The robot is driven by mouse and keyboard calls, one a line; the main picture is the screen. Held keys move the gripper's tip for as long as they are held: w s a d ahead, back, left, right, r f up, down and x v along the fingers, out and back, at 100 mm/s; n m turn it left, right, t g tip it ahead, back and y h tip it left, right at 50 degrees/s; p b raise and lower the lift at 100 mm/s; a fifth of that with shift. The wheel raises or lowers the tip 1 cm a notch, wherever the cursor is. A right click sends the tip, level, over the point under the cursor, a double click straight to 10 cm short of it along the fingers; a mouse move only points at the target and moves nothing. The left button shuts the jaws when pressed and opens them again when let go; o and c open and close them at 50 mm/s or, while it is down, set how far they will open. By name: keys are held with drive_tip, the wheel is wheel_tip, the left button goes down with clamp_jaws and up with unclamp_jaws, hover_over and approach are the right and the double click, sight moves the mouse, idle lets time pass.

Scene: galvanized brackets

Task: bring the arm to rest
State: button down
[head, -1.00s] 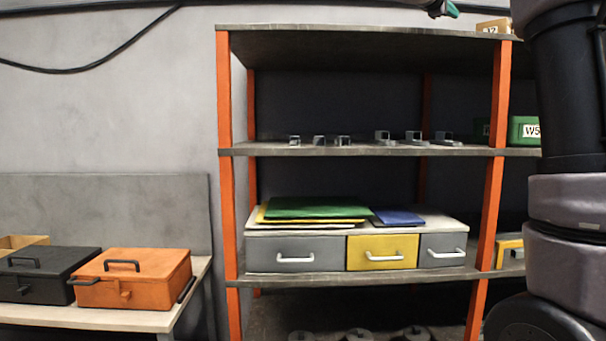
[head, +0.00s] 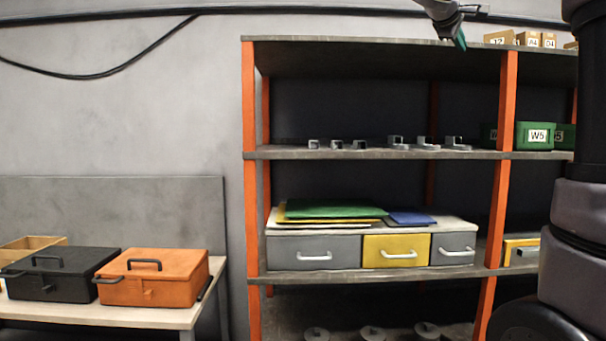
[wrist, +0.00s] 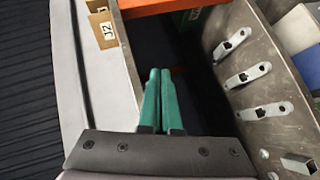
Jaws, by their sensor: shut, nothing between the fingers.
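My gripper (head: 460,40) shows at the top of the head view, in front of the shelf unit's top board, with its green fingers pointing down. In the wrist view the two green fingers (wrist: 160,102) lie side by side, shut with nothing between them. Several galvanized brackets (head: 425,143) stand in a row on the middle shelf (head: 380,154). Some of them also show in the wrist view (wrist: 249,76), to the right of the fingers and apart from them.
The shelf unit has orange posts (head: 251,200). Green bins (head: 535,135) and small cardboard boxes (head: 498,39) are at the right. A drawer unit (head: 314,252) carries coloured sheets. An orange toolbox (head: 153,277) and a black toolbox (head: 62,275) stand on a table at the left.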

drive_tip(key=s+a+f+m+g+y, duration=0.1)
drive_tip(key=s+a+f+m+y, duration=0.2)
drive_tip(key=s+a+f, duration=0.3)
drive_tip(key=s+a+f+m+g+y, duration=0.1)
drive_tip(key=s+a+f+m+y, duration=0.2)
drive_tip(key=s+f, duration=1)
drive_tip(key=s+a+f+m+g+y, duration=0.1)
drive_tip(key=s+a+f+m+y, duration=0.3)
drive_tip(key=s+a+f, duration=0.5)
wheel_tip(320, 180, down, 6)
drive_tip(key=shift+s+a+r+y, duration=0.15)
drive_tip(key=shift+s+a+y, duration=0.15)
drive_tip(key=shift+y, duration=0.8)
